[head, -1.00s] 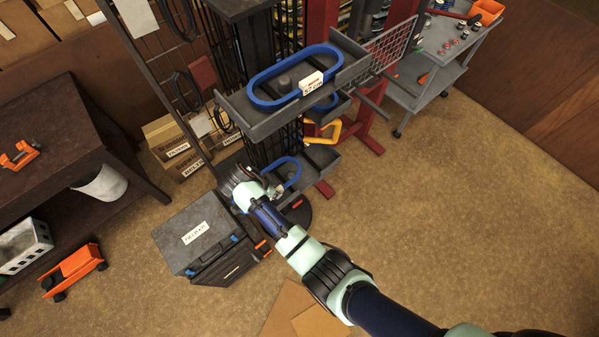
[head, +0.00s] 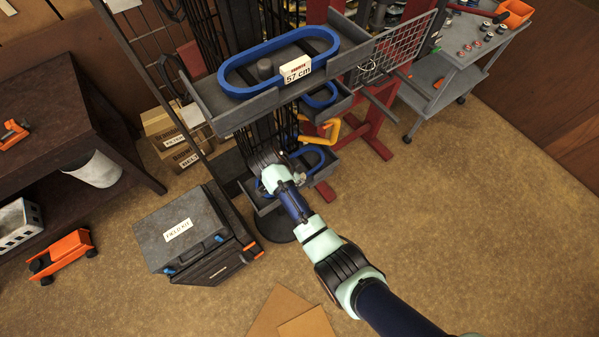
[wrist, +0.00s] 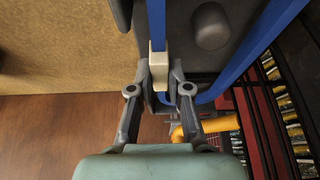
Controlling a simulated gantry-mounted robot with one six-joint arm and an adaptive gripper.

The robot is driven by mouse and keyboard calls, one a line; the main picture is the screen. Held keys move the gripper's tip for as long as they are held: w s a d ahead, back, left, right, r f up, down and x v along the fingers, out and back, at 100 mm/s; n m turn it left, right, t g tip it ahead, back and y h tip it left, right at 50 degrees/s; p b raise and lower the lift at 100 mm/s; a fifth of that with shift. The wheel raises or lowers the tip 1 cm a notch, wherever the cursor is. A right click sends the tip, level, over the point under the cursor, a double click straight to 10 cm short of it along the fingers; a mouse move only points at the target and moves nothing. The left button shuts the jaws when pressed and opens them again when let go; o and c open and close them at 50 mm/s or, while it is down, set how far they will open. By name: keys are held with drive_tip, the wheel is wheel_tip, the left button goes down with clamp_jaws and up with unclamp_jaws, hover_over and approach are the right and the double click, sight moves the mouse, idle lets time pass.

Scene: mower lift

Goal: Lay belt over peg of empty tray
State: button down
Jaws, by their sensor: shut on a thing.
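My gripper (wrist: 159,77) is shut on the pale tag (wrist: 158,65) of a blue belt (wrist: 157,22) in the wrist view. Below it is a dark grey tray (wrist: 190,62) with a short round grey peg (wrist: 211,26). The belt's two strands run either side of the peg and curve together below it, so the visible part of the loop surrounds the peg in this view. I cannot tell whether the belt rests on the tray. In the head view my wrist hides the fingertips and part of the lower tray; the belt (head: 318,153) shows beyond it.
The top tray (head: 236,113) holds another blue belt (head: 237,91) tagged 57 cm, around a peg (head: 265,68). A smaller blue belt (head: 322,101) is below it. A yellow-orange handle (head: 331,131) is close by. A dark case (head: 182,228) stands at left; floor at right is clear.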

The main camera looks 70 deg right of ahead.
drive_tip(key=c, duration=1.1)
unclamp_jaws()
drive_tip(key=shift+w+a, duration=0.1)
drive_tip(key=shift+a, duration=0.05)
drive_tip(key=v, duration=1.2)
drive_tip(key=shift+p, duration=0.3)
drive_tip(key=w+a+r+n+t, duration=0.45)
drive_tip(key=w+a+n, duration=0.35)
drive_tip(key=a, duration=0.2)
drive_tip(key=a+r+n+t+y, duration=0.1)
drive_tip(key=a+r+n+t, duration=0.2)
drive_tip(key=a+r+n, duration=0.2)
drive_tip(key=a+r+n+t+y, duration=0.1)
drive_tip(key=a+r+n+t, duration=0.3)
drive_tip(key=a, duration=0.7)
drive_tip(key=a+r+n+t+y, duration=0.1)
drive_tip(key=a+r+n+t, duration=0.3)
drive_tip(key=a+r+n, duration=0.3)
drive_tip(key=shift+a+n+y, duration=0.4)
drive_tip(key=shift+n, duration=0.2)
